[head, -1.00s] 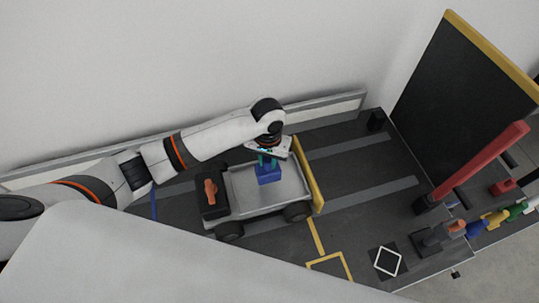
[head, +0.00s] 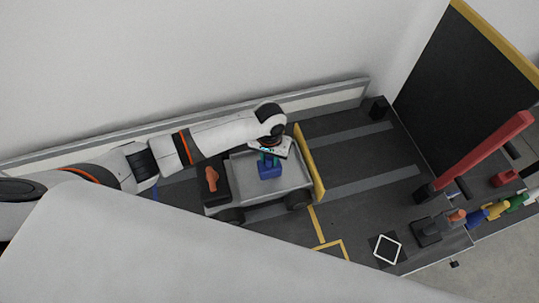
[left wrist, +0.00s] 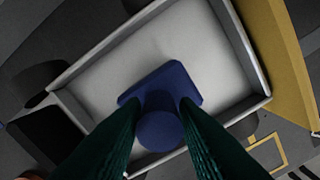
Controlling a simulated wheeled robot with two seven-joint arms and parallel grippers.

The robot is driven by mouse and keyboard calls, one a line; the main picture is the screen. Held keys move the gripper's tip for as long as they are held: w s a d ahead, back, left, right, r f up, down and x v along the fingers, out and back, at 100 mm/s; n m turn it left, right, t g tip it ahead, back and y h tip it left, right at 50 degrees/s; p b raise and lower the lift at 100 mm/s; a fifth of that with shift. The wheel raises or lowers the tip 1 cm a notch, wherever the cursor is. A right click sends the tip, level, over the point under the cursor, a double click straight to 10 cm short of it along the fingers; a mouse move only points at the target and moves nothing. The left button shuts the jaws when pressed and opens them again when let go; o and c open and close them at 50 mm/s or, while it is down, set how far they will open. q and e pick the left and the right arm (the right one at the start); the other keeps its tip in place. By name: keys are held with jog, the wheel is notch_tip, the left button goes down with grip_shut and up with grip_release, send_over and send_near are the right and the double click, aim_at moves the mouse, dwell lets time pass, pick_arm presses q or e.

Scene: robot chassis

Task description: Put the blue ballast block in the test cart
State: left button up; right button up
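The blue ballast block (head: 270,172) has a square base and a round knob on top. It is inside the tray outline of the test cart (head: 296,190), a grey open tray on dark wheels. In the left wrist view the block (left wrist: 180,82) is over the pale tray floor, inside the tray walls (left wrist: 90,58). I cannot tell for sure whether its base touches the floor. My left gripper (head: 269,158) points down from above, its green fingers (left wrist: 160,108) closed on both sides of the knob. My right gripper is not in view.
An orange handle (head: 211,178) stands on the cart's dark left end. A yellow barrier (head: 310,165) is at its right end. Further right are a red bar (head: 485,155), a tall black panel (head: 450,85) and several coloured pieces (head: 495,211). The striped deck (head: 355,155) between is clear.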

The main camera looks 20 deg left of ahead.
pick_arm(q)
jog(key=o, duration=0.3)
jog(key=shift+r, duration=0.15)
notch_tip(320, 180, up, 12)
jog(key=shift+r, duration=0.1)
dwell(0.7)
